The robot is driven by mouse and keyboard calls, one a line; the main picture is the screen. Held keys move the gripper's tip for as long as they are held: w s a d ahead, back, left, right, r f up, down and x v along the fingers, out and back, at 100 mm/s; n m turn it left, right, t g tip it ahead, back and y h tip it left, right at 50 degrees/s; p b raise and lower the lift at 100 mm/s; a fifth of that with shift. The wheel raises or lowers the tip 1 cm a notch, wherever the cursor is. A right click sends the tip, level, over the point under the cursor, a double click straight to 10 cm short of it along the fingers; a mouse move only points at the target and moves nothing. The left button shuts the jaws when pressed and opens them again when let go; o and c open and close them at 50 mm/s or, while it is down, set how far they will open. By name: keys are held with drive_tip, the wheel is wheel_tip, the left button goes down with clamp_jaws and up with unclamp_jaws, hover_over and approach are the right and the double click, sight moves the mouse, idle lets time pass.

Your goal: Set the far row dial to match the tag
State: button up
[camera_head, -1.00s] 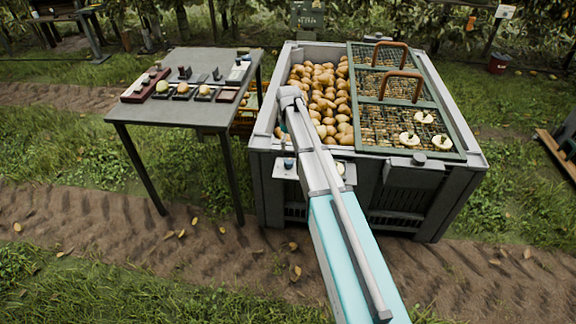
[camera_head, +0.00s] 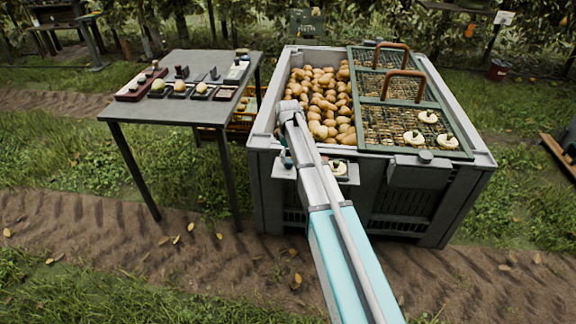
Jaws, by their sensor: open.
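Several pale round pieces with dark tops, which may be dials, show at the bin: one (camera_head: 413,138) on the front of the green mesh lid (camera_head: 458,154), one (camera_head: 428,117) farther back, one (camera_head: 447,142) at the right. Another pale round piece (camera_head: 337,168) is on a small light shelf (camera_head: 352,176) on the bin's front wall. I cannot read any setting. A dark sign (camera_head: 306,22) stands behind the bin and a white tag (camera_head: 504,18) hangs at the back right; both are too small to read. My arm reaches over the bin's front left edge; my gripper is hidden behind it.
The grey bin (camera_head: 476,158) holds many pears (camera_head: 325,105). Two brown handles rise from its lid. A grey table (camera_head: 185,114) at left carries a dark red rack (camera_head: 142,84) and several small trays with fruit. Open grass and soil lie in front.

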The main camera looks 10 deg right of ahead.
drive_tip(key=shift+f+b, duration=1.05)
drive_tip(key=shift+f, duration=0.3)
drive_tip(key=c, duration=1.1)
drive_tip(key=shift+c, duration=0.2)
drive_tip(key=shift+m, duration=0.4)
drive_tip(key=m, duration=1.1)
